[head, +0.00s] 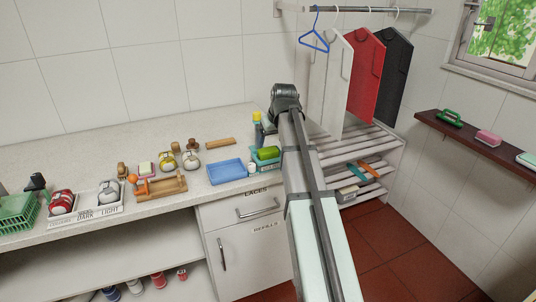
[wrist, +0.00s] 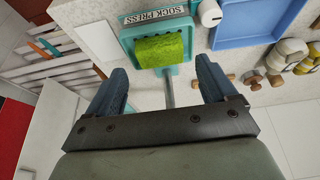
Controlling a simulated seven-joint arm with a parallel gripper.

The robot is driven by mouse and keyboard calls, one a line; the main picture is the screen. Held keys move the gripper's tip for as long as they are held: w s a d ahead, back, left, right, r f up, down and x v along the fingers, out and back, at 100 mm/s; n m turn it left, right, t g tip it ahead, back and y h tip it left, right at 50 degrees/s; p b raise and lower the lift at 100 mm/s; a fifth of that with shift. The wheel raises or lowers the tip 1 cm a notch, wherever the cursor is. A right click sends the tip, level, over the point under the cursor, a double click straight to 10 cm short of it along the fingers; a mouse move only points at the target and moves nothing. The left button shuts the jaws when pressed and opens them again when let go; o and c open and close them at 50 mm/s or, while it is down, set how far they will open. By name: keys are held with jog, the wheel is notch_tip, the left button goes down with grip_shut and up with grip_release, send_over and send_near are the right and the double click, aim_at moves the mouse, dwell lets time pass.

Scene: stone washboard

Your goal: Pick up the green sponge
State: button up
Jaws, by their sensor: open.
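The green sponge (wrist: 162,48) is a bright lime block with a rough top. It lies in a teal tray (wrist: 131,38) labelled "SOCK PRESS". In the head view the sponge (head: 269,153) sits in its tray on the counter, just left of my arm. My gripper (wrist: 161,67) is open and empty. In the wrist view its two blue-grey fingers point toward the tray, one to each side of the sponge's line. The sponge is not between the fingers' pads as far as I can tell; the height gap is unclear.
A grey bar (wrist: 169,92) runs from the tray toward my gripper. A slatted rack (head: 362,150) stands right.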

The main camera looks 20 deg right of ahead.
aim_at(270, 152)
jog(key=shift+x, duration=3.85)
jog(key=shift+d, duration=0.1)
jog(key=c, duration=0.8)
jog(key=shift+o, duration=0.2)
